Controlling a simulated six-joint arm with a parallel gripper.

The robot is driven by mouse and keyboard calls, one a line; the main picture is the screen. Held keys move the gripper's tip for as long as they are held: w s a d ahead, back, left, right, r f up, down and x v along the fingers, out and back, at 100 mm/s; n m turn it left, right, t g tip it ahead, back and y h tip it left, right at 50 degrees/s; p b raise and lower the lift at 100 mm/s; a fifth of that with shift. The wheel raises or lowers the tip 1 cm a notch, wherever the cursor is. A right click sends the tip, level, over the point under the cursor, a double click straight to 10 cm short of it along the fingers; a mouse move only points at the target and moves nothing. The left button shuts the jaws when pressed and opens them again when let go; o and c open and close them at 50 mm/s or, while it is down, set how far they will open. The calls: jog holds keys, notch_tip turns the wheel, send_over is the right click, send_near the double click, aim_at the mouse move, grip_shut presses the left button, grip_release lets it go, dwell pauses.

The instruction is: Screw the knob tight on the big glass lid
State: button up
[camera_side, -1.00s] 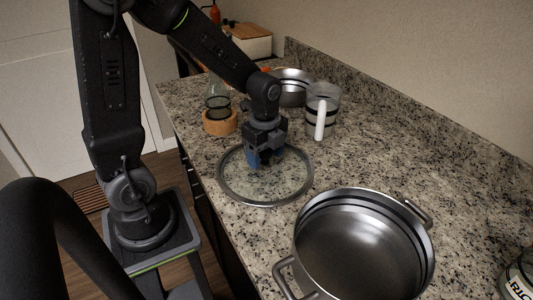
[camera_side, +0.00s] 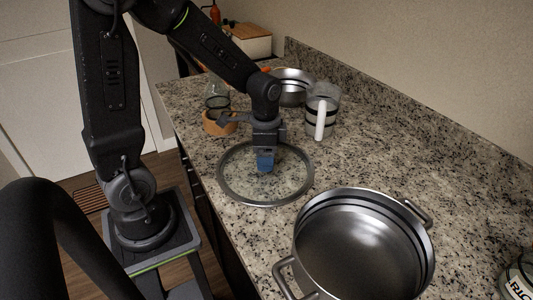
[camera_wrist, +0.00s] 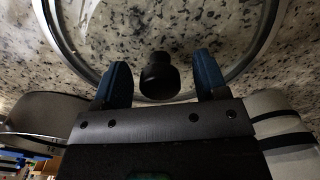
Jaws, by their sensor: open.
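The big glass lid (camera_side: 239,194) lies flat on the granite counter, with a dark metal rim and clear glass. Its rim also shows in the wrist view (camera_wrist: 75,62). The black knob (camera_wrist: 160,76) stands at the lid's middle in the wrist view. In the side view the knob is hidden by my gripper (camera_side: 265,165). My gripper points down over the lid's middle. In the wrist view its two blue fingers (camera_wrist: 160,82) are spread, one on each side of the knob with a gap on both sides. Whether the knob is tight cannot be seen.
A large open steel stockpot (camera_side: 365,250) stands in front and to the right of the lid. The counter right of the lid is clear.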

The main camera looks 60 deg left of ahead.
jog(key=n, duration=1)
jog(key=c, duration=1.1)
jog(key=m, duration=0.4)
jog(key=shift+c, duration=0.3)
jog(key=shift+m, duration=0.5)
jog(key=m, duration=0.4)
